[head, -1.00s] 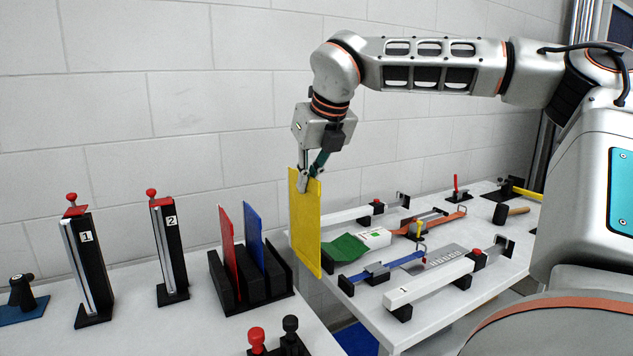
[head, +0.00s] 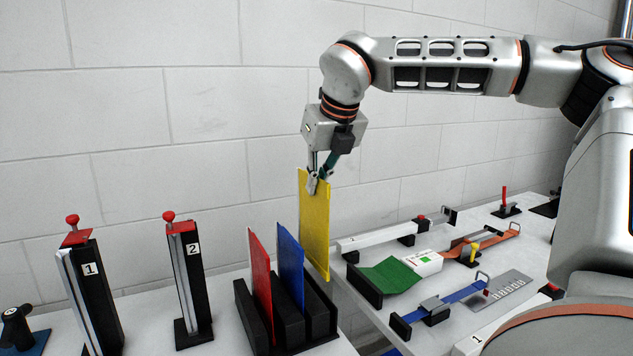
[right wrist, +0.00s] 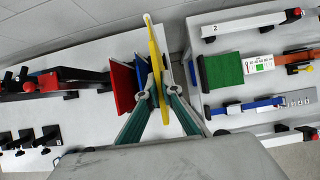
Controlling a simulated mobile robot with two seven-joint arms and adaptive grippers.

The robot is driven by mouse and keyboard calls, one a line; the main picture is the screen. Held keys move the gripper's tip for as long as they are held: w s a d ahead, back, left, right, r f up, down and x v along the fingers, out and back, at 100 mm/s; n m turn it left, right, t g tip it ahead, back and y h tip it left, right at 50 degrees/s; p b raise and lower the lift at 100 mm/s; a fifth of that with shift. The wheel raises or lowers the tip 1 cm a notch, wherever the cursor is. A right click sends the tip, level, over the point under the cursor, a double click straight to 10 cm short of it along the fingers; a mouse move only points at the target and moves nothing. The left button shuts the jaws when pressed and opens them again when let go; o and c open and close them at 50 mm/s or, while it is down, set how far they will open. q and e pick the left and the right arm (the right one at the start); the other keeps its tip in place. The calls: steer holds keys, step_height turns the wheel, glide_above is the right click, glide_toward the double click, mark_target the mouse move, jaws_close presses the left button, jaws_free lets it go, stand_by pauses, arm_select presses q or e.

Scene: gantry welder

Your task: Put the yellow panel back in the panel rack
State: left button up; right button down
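The yellow panel (head: 314,230) hangs upright from my right gripper (head: 318,182), which is shut on its top edge. In the right wrist view the yellow panel (right wrist: 158,75) is seen nearly edge-on between the two fingertips (right wrist: 156,88). The black panel rack (head: 325,318) stands on the left table and holds a red panel (head: 261,285) and a blue panel (head: 290,265) in its slots. The yellow panel is above the rack's right end; its lower edge is near the rack's back right corner, and I cannot tell the exact gap. My left gripper is not in view.
Two black stands with red knobs, numbered 1 (head: 90,300) and 2 (head: 190,280), stand left of the rack. The right table (head: 375,318) carries a green piece (head: 390,276), a blue strap (head: 460,293) and clamps. A gap separates the two tables.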

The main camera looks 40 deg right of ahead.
mark_target(314, 212)
steer(key=shift+f, duration=0.6)
steer(key=shift+f+b, duration=0.35)
steer(key=shift+f, duration=1.05)
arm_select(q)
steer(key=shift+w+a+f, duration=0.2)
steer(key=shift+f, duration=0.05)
arm_select(e)
steer(key=shift+f, duration=0.35)
arm_select(q)
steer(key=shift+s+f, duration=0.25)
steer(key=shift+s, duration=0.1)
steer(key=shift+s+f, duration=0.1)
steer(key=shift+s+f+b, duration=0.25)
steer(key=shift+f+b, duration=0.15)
steer(key=shift+b, duration=0.05)
